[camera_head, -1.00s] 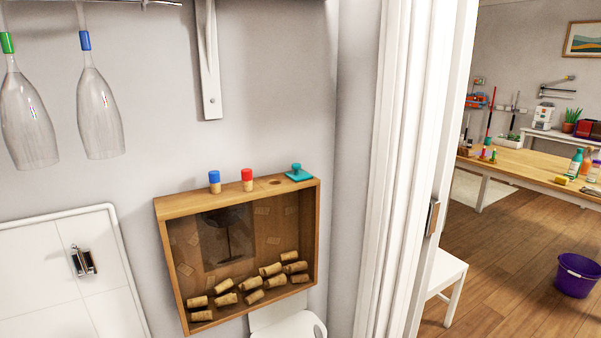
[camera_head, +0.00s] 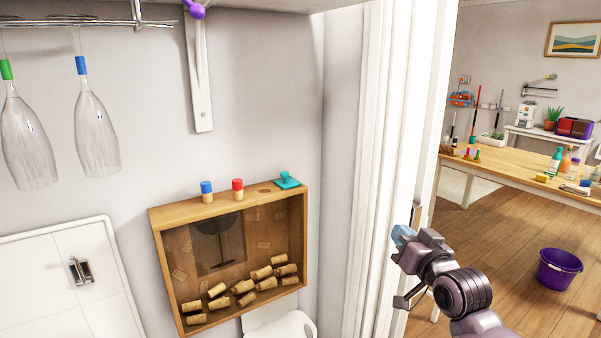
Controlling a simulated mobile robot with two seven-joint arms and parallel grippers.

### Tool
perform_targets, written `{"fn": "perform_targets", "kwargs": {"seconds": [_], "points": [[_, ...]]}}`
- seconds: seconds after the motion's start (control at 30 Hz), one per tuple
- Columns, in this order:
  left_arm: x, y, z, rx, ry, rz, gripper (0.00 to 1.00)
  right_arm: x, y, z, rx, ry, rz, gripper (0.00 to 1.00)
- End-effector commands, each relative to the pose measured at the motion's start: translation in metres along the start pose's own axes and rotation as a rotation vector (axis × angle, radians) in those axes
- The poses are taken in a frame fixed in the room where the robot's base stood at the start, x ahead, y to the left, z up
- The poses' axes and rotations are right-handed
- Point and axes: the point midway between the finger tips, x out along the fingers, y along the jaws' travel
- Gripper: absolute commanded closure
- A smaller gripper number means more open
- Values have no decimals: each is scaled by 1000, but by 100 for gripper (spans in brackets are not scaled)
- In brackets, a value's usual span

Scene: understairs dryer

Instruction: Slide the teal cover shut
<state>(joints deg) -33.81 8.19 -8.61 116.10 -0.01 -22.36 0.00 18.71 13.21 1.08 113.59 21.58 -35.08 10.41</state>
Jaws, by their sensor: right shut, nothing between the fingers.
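The teal cover (camera_head: 288,183) is a small flat plate with a knob. It sits on top of the wooden cork box (camera_head: 172,214), at the right end. A dark round hole (camera_head: 265,191) in the box top lies just left of it, uncovered. My right gripper (camera_head: 402,237) is shut and empty, with a light-blue tip, in front of the white door frame. It is to the right of the box and lower than the cover, apart from both. My left gripper is not in view.
A blue-capped cork (camera_head: 207,192) and a red-capped cork (camera_head: 237,189) stand on the box top left of the hole. Several loose corks lie inside the box. Glasses (camera_head: 96,135) hang at upper left. The white door frame (camera_head: 385,130) stands right of the box.

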Motion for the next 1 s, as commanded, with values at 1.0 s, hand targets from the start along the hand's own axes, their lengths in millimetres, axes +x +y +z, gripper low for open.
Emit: {"fn": "perform_targets", "kwargs": {"seconds": [1.0], "points": [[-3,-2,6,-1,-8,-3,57,26,-83,-92,1108,-586,-269,100]]}}
